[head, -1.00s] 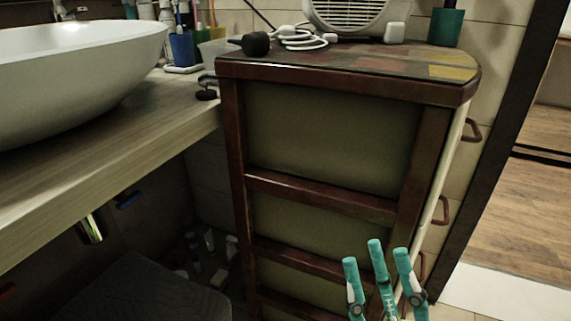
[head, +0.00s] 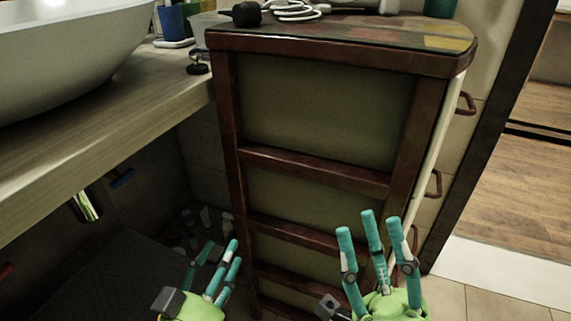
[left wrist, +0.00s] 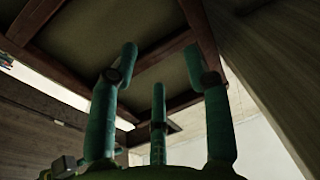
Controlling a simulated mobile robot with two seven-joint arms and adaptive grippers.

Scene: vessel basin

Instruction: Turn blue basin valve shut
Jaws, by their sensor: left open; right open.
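A small blue handle, likely the blue basin valve (head: 122,178), shows on the dark wall under the basin counter at the left of the head view. It is small and dim, so its exact turn is hard to tell. My left gripper (head: 215,262) is open and empty at the bottom of the head view, right of and below the valve and apart from it. Its spread teal fingers also show in the left wrist view (left wrist: 158,85), with no valve in sight there. My right gripper (head: 373,235) is open and empty in front of the cabinet.
A white basin (head: 65,55) sits on a wooden counter (head: 100,140). A red-brown cabinet (head: 325,110) stands right of the counter. A shiny metal piece (head: 86,205) hangs below the counter. A dark box-like thing (head: 100,265) and small bottles lie low beneath.

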